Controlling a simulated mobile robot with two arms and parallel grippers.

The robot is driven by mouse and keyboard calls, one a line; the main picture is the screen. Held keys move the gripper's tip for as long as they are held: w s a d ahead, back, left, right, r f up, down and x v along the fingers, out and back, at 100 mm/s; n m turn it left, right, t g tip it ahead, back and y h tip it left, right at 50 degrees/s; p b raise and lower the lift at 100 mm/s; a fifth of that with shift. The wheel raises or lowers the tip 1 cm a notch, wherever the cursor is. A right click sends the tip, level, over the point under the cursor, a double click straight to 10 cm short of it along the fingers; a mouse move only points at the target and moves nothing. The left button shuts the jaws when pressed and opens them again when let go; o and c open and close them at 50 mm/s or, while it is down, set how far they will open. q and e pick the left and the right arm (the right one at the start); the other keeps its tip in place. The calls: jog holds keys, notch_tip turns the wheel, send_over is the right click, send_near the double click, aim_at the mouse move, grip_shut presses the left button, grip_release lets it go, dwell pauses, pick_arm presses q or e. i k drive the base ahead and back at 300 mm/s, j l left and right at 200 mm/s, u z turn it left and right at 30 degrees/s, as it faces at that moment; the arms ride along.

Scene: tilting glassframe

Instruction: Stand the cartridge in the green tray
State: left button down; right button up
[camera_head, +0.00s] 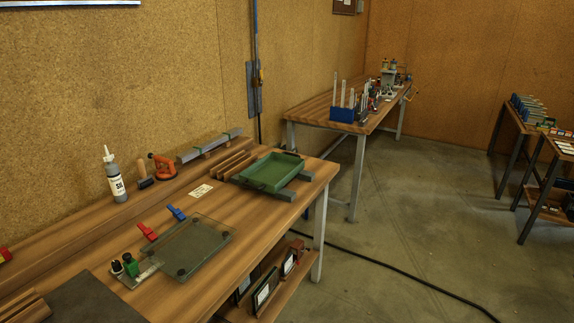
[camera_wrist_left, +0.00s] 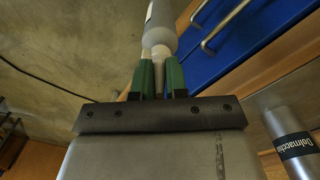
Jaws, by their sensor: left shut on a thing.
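In the left wrist view my left gripper (camera_wrist_left: 160,62) has its two green fingers shut on the narrow, tapered part of a grey cylinder, which looks like the cartridge (camera_wrist_left: 160,25). Its wider body, with a pale label edge, extends beyond the fingertips and is cut off by the top of the picture. The green tray (camera_head: 272,172) is a shallow, empty rectangular tray near the far end of the wooden bench in the head view. Neither of my grippers shows in the head view, so the held cartridge's place relative to the tray cannot be told.
On the bench (camera_head: 215,215) stand a grey labelled bottle (camera_head: 116,178), an orange tool (camera_head: 162,167), a glass plate (camera_head: 190,247) and red and blue clamps. Wooden strips (camera_head: 234,164) lie beside the tray. Blue drawers (camera_wrist_left: 235,45) show in the wrist view. A cable (camera_head: 400,280) crosses the floor.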

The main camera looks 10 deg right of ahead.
aim_at(264, 181)
jog(key=i+l, duration=0.6)
jog(key=l, duration=0.15)
jog(key=i+l, duration=1.2)
jog(key=l, duration=0.25)
